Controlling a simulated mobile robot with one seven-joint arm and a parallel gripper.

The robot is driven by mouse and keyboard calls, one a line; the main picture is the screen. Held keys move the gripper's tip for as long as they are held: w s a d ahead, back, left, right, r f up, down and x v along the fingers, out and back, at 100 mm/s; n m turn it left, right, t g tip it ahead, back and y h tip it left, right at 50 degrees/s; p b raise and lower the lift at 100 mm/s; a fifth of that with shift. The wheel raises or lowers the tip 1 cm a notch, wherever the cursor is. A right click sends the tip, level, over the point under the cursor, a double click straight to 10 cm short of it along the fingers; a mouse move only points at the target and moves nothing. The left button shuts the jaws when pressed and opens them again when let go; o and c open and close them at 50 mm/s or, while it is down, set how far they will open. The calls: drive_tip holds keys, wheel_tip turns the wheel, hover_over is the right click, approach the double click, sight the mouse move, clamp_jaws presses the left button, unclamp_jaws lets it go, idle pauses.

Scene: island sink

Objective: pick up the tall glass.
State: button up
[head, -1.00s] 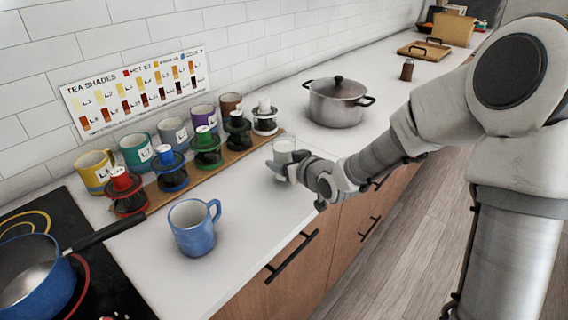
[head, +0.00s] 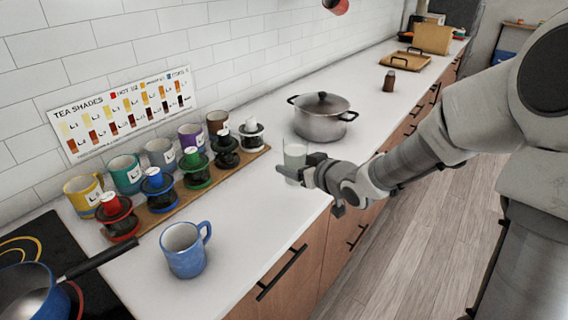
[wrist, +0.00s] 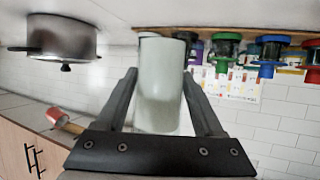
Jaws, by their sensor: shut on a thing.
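The tall glass (head: 294,155) is clear and pale, and is near the front edge of the white counter, right of the row of cups. My gripper (head: 292,174) is shut on it, reaching in from the right. In the wrist view, which is upside down, the glass (wrist: 161,85) lies between the two fingers, one along each side. Its lower part is partly hidden by the fingers in the head view. I cannot tell whether its base touches the counter.
A lidded steel pot (head: 322,117) stands behind the glass. A wooden board (head: 190,187) with several dripper stands is to the left, with several mugs behind it. A blue mug (head: 185,250) stands nearer. A small brown jar (head: 389,81) stands farther along.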

drive_tip(key=s+d+m+t+h+p, duration=0.1)
drive_tip(key=s+d+m+h+p, duration=0.1)
drive_tip(key=d, duration=0.9)
drive_tip(key=shift+s+m+t+h, duration=0.3)
drive_tip(key=shift+s+m+h, duration=0.15)
drive_tip(key=shift+s, duration=0.8)
drive_tip(key=shift+s+r, duration=0.1)
